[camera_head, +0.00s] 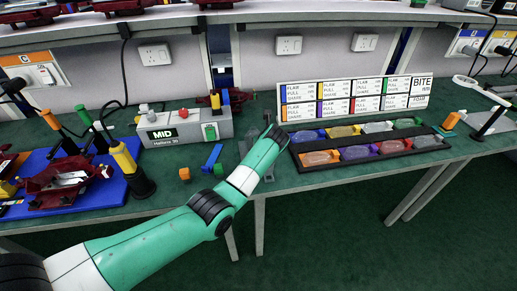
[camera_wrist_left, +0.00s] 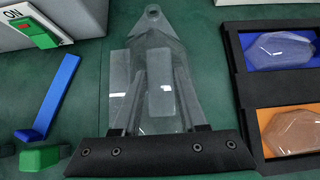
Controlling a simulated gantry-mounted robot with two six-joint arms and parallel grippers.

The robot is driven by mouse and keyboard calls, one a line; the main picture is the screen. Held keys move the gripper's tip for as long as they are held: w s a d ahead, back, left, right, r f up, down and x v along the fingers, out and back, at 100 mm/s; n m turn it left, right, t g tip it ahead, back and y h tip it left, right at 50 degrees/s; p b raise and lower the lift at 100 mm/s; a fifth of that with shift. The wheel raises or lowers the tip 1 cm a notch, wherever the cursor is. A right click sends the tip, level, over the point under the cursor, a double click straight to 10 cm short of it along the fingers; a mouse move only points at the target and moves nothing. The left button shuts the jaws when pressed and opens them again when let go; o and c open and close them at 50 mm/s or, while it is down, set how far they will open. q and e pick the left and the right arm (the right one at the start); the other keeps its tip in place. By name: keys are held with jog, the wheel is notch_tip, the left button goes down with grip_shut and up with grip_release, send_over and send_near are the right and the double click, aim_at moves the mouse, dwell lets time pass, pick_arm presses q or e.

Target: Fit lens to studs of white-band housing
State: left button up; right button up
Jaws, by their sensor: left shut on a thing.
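My left gripper (camera_head: 268,125) reaches over the green table between the grey MID box and the lens tray. In the left wrist view the gripper (camera_wrist_left: 155,90) is shut on a clear, see-through lens (camera_wrist_left: 159,58), whose pointed end with a small hole points away from the black gripper base. A dark red housing (camera_head: 62,172) with pale parts on it lies on the blue board at the left; I cannot make out a white band or its studs. My right gripper is not in view.
A black tray (camera_head: 296,159) of coloured compartments with lenses lies right of my gripper, before a label board (camera_head: 355,98). The MID box (camera_head: 185,128) stands left, with blue and green pieces (camera_head: 212,158) and an orange block (camera_head: 184,173) before it. A black-based yellow tool (camera_head: 124,160) stands by the board.

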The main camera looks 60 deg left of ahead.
pick_arm(q)
grip_shut()
jog(key=shift+r, duration=0.1)
jog(key=shift+r+p, duration=0.3)
jog(key=r+p, duration=0.1)
jog(key=r, duration=0.1)
jog(key=r+p, duration=0.1)
jog(key=p, duration=0.1)
jog(key=shift+s+d+r, duration=0.15)
jog(key=shift+d+r, duration=0.05)
jog(key=shift+r, duration=0.2)
jog(key=r+p, duration=0.1)
jog(key=s+d+r+p, duration=0.2)
jog(key=r+p, duration=0.1)
jog(key=shift+d+r, duration=0.1)
jog(key=shift+d, duration=0.1)
jog(key=s+d+r+p, duration=0.4)
jog(key=s+d, duration=0.3)
jog(key=shift+d+p, duration=0.35)
jog(key=shift+r, duration=0.1)
